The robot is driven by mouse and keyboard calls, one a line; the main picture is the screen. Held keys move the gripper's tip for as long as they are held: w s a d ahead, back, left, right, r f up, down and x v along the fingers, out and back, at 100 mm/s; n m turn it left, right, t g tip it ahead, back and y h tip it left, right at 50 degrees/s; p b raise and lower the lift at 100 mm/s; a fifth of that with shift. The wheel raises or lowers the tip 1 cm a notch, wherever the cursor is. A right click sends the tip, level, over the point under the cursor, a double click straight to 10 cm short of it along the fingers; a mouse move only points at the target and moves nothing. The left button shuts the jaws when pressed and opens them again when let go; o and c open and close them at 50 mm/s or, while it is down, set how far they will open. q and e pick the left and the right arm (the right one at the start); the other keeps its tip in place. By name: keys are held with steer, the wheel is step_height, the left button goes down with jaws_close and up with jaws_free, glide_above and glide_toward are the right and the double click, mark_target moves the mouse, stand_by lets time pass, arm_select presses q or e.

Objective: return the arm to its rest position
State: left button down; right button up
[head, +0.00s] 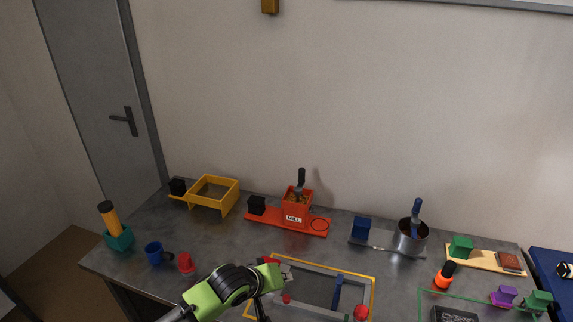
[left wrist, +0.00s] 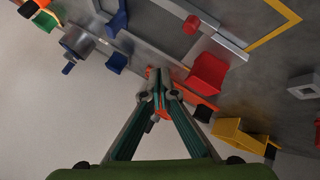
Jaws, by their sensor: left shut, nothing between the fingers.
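My left arm, green and black, comes in from the bottom in the head view. Its gripper (head: 286,272) is over the front middle of the grey table (head: 215,245), near the yellow frame outline. In the left wrist view the two fingers (left wrist: 160,88) meet at their tips, shut with nothing between them. Behind the fingertips in that view is the orange mill (left wrist: 166,112), partly hidden by them. How high the gripper is above the table I cannot tell. My right gripper is in neither view.
The orange mill (head: 296,207) stands at the back with a yellow tray stand (head: 212,195) to its left. A steel pot (head: 410,237) and an orange-black bottle (head: 445,275) are on the right. A blue mug (head: 154,253) and red piece (head: 186,262) are left of the arm.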

arm_select(q)
steer(key=s+f+m+g, duration=0.1)
steer(key=s+f+m, duration=0.1)
steer(key=s, duration=1.1)
steer(key=s+a+f+m+g+y, duration=0.1)
steer(key=s+a+m+g+y, duration=0.3)
steer(key=s+a, duration=1.65)
step_height(320, 180, down, 31)
steer(key=s+n+y+b, duration=0.1)
steer(key=s+n+b, duration=0.1)
steer(key=s+b, duration=0.15)
steer(key=s+a+f+g+b, duration=0.1)
steer(key=s+a+f+b, duration=0.1)
steer(key=s+f, duration=1.3)
step_height(320, 180, down, 2)
steer(key=shift+s+a+f+b, duration=0.25)
steer(key=shift+b, duration=0.5)
